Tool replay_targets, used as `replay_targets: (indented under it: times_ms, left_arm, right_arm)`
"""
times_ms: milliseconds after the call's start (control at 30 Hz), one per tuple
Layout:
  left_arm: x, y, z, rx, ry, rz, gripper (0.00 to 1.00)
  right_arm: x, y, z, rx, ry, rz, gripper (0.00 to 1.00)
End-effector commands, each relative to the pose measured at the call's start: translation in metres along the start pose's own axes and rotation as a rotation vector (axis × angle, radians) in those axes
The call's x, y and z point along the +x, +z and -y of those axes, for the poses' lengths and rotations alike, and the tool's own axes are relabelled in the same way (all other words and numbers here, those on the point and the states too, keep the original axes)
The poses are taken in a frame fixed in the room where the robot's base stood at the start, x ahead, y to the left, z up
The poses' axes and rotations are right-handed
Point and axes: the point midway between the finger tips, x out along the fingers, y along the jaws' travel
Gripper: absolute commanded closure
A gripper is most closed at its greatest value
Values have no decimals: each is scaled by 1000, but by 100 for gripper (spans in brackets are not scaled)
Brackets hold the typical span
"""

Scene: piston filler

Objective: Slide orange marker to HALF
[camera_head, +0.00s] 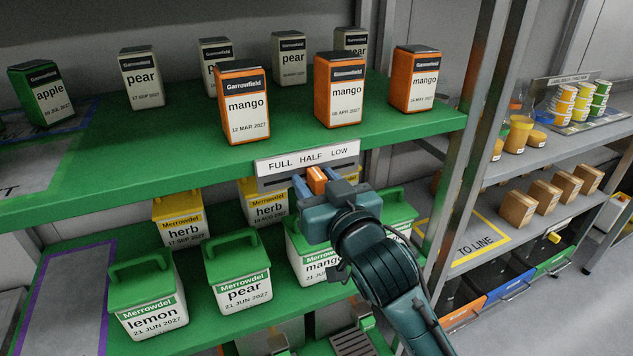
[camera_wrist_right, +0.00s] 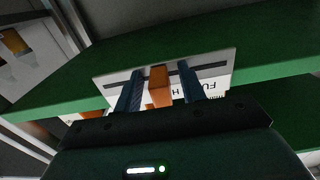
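The orange marker (camera_head: 316,180) sits in the dark slot of a pale label plate (camera_head: 340,152) reading FULL, HALF, LOW, on the green shelf's front edge. The marker stands near the middle of the slot, below HALF; its exact alignment is hard to tell. My right gripper (camera_head: 318,184) is at the plate with one finger on each side of the marker. In the right wrist view the plate appears upside down, and the marker (camera_wrist_right: 159,86) is between the two blue fingers with a gap on both sides. My right gripper (camera_wrist_right: 160,88) is open. My left gripper is not in view.
Orange mango cartons (camera_head: 338,92) and grey pear cartons stand on the green shelf (camera_head: 170,158) above the plate. Green-lidded tubs (camera_head: 240,275) and yellow herb tubs (camera_head: 180,220) stand on the shelf below, close to my right arm. A grey rack post (camera_head: 470,140) rises at right.

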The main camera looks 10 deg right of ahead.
Motion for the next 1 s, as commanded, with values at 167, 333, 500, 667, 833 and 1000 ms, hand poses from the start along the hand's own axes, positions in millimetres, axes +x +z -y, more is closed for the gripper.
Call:
replay_targets:
  times_ms: [167, 333, 500, 667, 833, 1000]
  left_arm:
    - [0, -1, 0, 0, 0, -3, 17]
    - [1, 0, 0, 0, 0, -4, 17]
    - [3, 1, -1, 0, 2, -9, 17]
    - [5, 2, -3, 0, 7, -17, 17]
    - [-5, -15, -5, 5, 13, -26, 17]
    - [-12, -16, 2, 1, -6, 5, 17]
  right_arm:
    - [0, 0, 0, 0, 0, 0, 60]
    - [-9, 1, 0, 0, 0, 1, 60]
    - [-41, 2, 0, 2, -1, 1, 60]
    - [-81, 3, 0, 1, -1, 2, 60]
    - [-112, -5, -1, 1, 3, 9, 60]
    - [-123, -4, -1, 1, 4, 5, 60]
